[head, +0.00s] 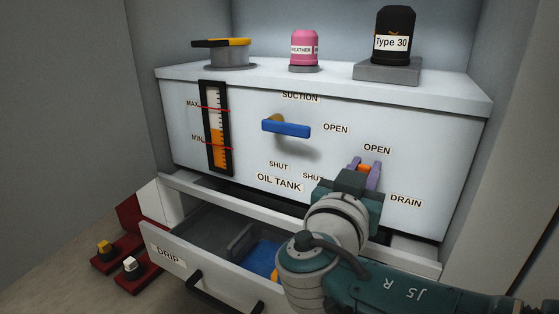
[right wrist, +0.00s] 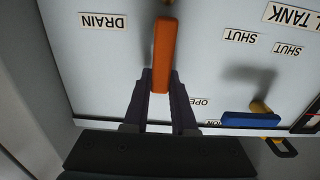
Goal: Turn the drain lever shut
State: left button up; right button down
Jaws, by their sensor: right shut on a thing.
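The orange drain lever (head: 366,166) is on the white oil tank front (head: 240,150), just below its OPEN label (head: 377,149). My right gripper (head: 366,172) is shut on it, with purple fingers on both sides. In the right wrist view, which is upside down, the lever (right wrist: 162,55) runs nearly vertical. The fingers (right wrist: 159,92) grip its end nearest the OPEN label. The drain's SHUT label (head: 312,176) is to the left, partly hidden by my gripper. The DRAIN label (head: 405,202) is at lower right. My left gripper is not in view.
A blue suction lever (head: 286,127) sticks out to the left of the drain lever. An open drip drawer (head: 165,250) juts out below the tank, under my right arm. A level gauge (head: 215,130) is at left.

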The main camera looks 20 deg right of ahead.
aim_at(333, 178)
dwell(0.4)
jog(key=w+a+n+b, duration=0.1)
jog(key=n+b, duration=0.1)
jog(key=n, duration=0.1)
jog(key=w+f+n+b, duration=0.1)
jog(key=n+b, duration=0.1)
jog(key=n, duration=0.1)
jog(key=w+a+f+n+b, duration=0.1)
jog(key=n+b, duration=0.1)
jog(key=n, duration=0.1)
jog(key=shift+w+a, duration=0.1)
jog(key=shift+a, duration=0.25)
jog(key=shift+w+a+f+n+b, duration=0.15)
jog(key=shift+n+b, duration=0.15)
jog(key=shift+n, duration=0.25)
jog(key=shift+w+a+f+n+b, duration=0.15)
jog(key=shift+n+b, duration=0.1)
jog(key=shift+n, duration=0.3)
jog(key=shift+f+n, duration=0.35)
jog(key=shift+n, duration=0.65)
jog(key=n, duration=0.1)
jog(key=f+n, duration=0.1)
jog(key=n, duration=0.1)
jog(key=shift+w+a+f, duration=0.15)
jog(key=shift+w, duration=0.1)
jog(key=shift+f+n, duration=0.45)
jog(key=shift+n, duration=0.45)
